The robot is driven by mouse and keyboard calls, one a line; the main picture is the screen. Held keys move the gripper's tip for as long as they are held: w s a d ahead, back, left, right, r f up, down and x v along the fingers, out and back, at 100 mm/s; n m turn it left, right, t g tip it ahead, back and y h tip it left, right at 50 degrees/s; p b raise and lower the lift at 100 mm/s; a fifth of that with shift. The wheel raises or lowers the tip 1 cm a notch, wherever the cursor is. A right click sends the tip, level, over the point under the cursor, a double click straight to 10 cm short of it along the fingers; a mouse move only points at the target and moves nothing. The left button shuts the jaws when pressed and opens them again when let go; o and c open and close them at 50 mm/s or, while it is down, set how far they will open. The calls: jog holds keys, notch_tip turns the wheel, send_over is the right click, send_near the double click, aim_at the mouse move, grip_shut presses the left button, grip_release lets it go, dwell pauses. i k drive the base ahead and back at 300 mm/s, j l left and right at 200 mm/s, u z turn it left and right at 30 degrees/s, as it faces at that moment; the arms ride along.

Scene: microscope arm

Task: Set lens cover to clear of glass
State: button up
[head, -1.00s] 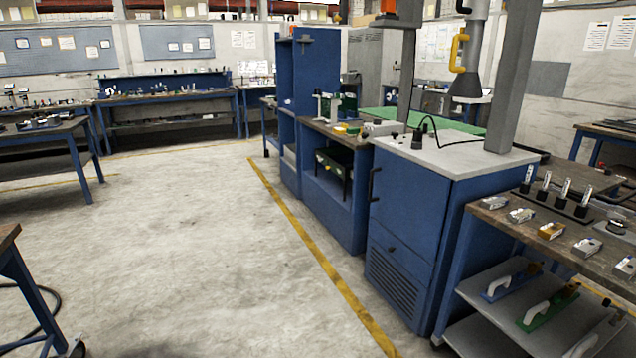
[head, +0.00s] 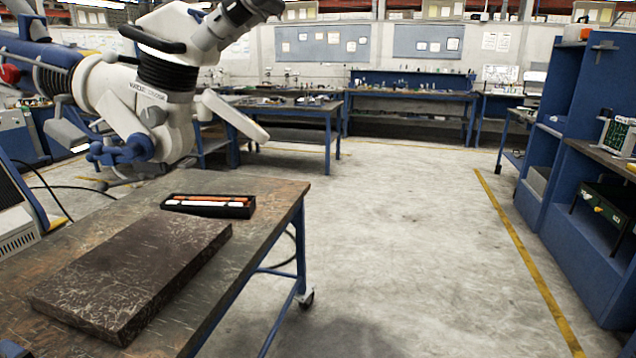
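A large white microscope head (head: 155,95) with a black ribbed collar, a dark-tipped tube and blue clamps hangs at the upper left of the head view, above a worn workbench. A flat pale plate (head: 236,115) sticks out from its right side, tilted down to the right. A smaller grey piece (head: 66,133) juts out at its lower left. I cannot tell which part is the lens cover, or how it stands to the glass. The underside of the microscope is not clearly visible. My gripper is not in view.
The wheeled workbench (head: 265,193) carries a dark flat slab (head: 135,275) and a black tray (head: 248,208) with orange and white sticks. Open concrete floor (head: 400,250) lies to its right, up to a yellow line and blue cabinets (head: 570,110). More benches stand behind.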

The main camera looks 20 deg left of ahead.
aim_at(102, 186)
jog(key=l+u, duration=0.1)
jog(key=u, duration=0.35)
jog(key=l+u, duration=0.15)
jog(key=u, duration=0.25)
jog(key=l+u, duration=0.15)
jog(key=u, duration=0.3)
jog(key=l+u, duration=0.15)
jog(key=u, duration=0.25)
jog(key=l+u, duration=0.1)
jog(key=u, duration=0.35)
